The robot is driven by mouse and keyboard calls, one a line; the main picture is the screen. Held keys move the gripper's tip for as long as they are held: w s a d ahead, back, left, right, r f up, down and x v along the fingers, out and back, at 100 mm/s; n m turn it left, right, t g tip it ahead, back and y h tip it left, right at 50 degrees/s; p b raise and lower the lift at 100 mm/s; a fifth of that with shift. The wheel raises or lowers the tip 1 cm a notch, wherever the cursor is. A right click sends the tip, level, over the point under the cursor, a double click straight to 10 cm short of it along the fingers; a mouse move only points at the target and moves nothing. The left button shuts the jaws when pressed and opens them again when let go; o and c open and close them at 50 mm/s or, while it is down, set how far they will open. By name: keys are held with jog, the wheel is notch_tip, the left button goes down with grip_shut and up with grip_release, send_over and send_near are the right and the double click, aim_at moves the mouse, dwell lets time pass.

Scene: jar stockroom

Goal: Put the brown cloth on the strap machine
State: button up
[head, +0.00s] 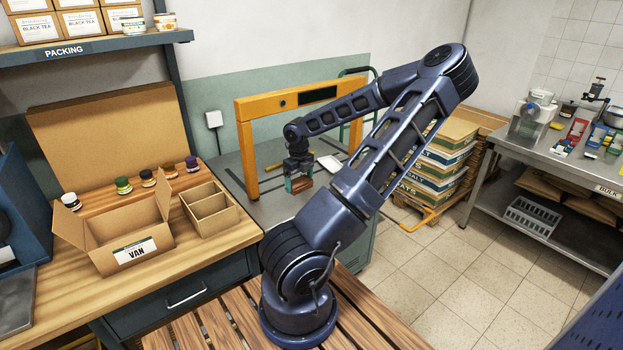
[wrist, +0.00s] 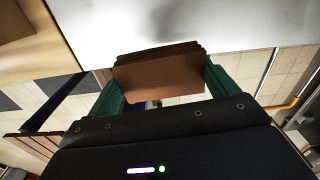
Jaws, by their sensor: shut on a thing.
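My gripper (head: 299,181) is over the grey top of the strap machine, in front of its orange arch. It is shut on the brown cloth (head: 304,184), a small folded stack. In the wrist view the brown cloth (wrist: 158,74) sits between the two green fingers of my gripper (wrist: 161,84). The strap machine (head: 245,108) has an orange arch standing on a grey-green cabinet. My arm hides part of the arch and cabinet. I cannot tell for sure whether the cloth touches the machine's top.
A white flat item (head: 330,163) lies on the machine top near the arch. On the left, the wooden bench (head: 215,243) carries an open VAN box (head: 125,236), a divided carton (head: 209,208) and several jars. Stacked sacks (head: 445,160) stand behind my arm.

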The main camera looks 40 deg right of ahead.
jog(key=w+f+n, duration=0.1)
jog(key=w+d+f+n, duration=0.1)
jog(key=w+f, duration=0.3)
jog(key=shift+w+d+n, duration=0.15)
jog(key=shift+d+n, duration=0.1)
jog(key=shift+n, duration=0.15)
jog(key=shift+w+d+f+n, duration=0.1)
jog(key=shift+w+f+n, duration=0.25)
jog(key=shift+w, duration=0.3)
send_over(272, 180)
jog(key=shift+s, duration=0.2)
jog(key=shift+w+f, duration=0.2)
jog(key=shift+w, duration=0.05)
jog(key=shift+d+f, duration=0.1)
jog(key=shift+f, duration=1.55)
jog(key=o, duration=0.8)
jog(key=shift+f, duration=0.1)
jog(key=shift+r, duration=2.9)
